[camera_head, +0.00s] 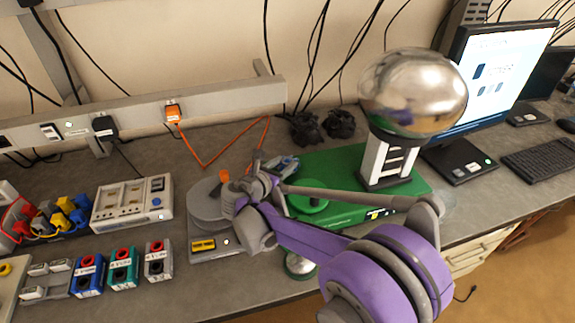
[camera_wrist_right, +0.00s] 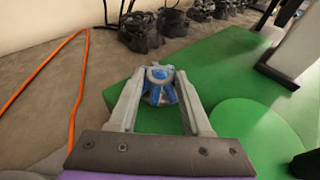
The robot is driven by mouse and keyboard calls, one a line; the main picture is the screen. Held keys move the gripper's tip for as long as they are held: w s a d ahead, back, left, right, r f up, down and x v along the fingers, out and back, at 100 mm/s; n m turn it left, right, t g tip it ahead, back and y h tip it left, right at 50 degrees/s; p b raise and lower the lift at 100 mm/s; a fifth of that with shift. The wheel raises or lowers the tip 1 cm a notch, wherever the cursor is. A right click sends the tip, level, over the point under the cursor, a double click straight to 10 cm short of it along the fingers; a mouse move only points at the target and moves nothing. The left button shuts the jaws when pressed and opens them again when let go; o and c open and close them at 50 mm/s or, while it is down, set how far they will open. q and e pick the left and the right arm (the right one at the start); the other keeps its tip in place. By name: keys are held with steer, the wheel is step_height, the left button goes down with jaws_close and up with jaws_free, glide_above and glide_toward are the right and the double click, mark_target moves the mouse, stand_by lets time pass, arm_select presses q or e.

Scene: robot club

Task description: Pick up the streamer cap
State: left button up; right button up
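A small blue and grey piece, which I take for the streamer cap (camera_head: 286,162), lies on the left back part of the green base. In the right wrist view the cap (camera_wrist_right: 161,87) shows between the tips of my two fingers. My right gripper (camera_head: 266,172) reaches in from the lower right and is low over the base. In the wrist view my right gripper (camera_wrist_right: 161,92) is open, with a finger on each side of the cap. Narrow gaps seem to remain; contact is not clear. My left gripper is not in view.
A silver sphere (camera_head: 414,92) on a white stand rises from the green base (camera_head: 412,186), right of the cap. A green disc (camera_head: 306,204) is close by. Left are a grey round device (camera_head: 207,200) and an orange cable (camera_head: 205,165). Black adapters (camera_head: 340,124) stand behind.

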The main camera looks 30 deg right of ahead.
jaws_close()
